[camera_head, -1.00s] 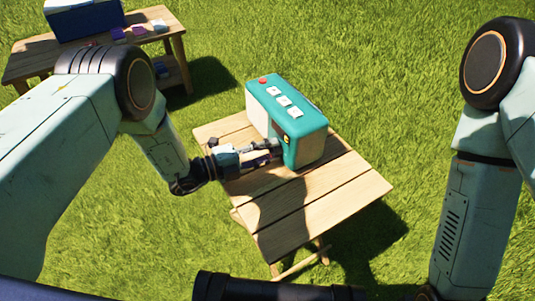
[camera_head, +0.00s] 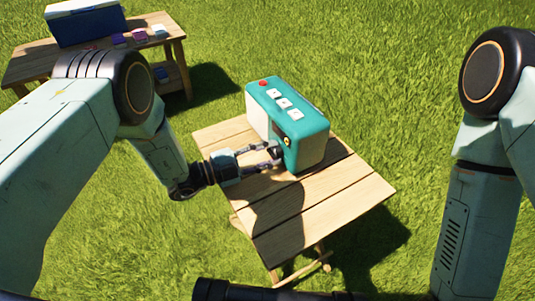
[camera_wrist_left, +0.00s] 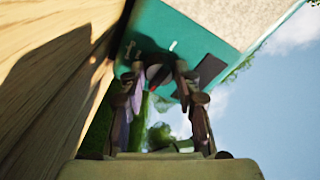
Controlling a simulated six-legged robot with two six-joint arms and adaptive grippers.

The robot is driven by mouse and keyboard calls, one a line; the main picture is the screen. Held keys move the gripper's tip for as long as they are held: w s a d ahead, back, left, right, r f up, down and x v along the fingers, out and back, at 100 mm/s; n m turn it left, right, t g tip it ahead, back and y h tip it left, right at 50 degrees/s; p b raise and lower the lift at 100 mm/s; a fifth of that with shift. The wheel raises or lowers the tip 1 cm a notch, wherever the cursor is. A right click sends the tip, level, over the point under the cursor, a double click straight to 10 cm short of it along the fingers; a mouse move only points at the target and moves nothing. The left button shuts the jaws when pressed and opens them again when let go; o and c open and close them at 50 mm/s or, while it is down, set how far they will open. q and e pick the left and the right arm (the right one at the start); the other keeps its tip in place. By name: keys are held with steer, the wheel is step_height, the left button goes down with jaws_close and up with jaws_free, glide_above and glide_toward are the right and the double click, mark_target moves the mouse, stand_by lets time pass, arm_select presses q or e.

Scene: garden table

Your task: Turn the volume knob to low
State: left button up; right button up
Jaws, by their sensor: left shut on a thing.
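A teal and cream radio (camera_head: 300,135) stands on a small slatted wooden table (camera_head: 340,200). Its top has a red button and several white buttons. My left gripper (camera_head: 275,153) reaches in from the left to the radio's front face. In the left wrist view, the gripper's fingers (camera_wrist_left: 160,76) are shut on a round dark knob (camera_wrist_left: 156,73) on the teal face of the radio (camera_wrist_left: 175,35). The fingertips partly cover the knob and its markings. My right arm shows at the right edge of the head view, but its gripper is not in view.
A second wooden table (camera_head: 160,45) stands at the back left with a blue and white cooler (camera_head: 85,22) and several small purple, pink and white items. Grass surrounds both tables. The front of the small table is bare.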

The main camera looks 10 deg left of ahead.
arm_select(q)
steer(key=shift+w, duration=0.1)
steer(key=o, duration=1.1)
steer(key=shift+o, duration=0.2)
steer(key=shift+a, duration=0.1)
steer(key=v, duration=1.2)
steer(key=shift+r, duration=0.15)
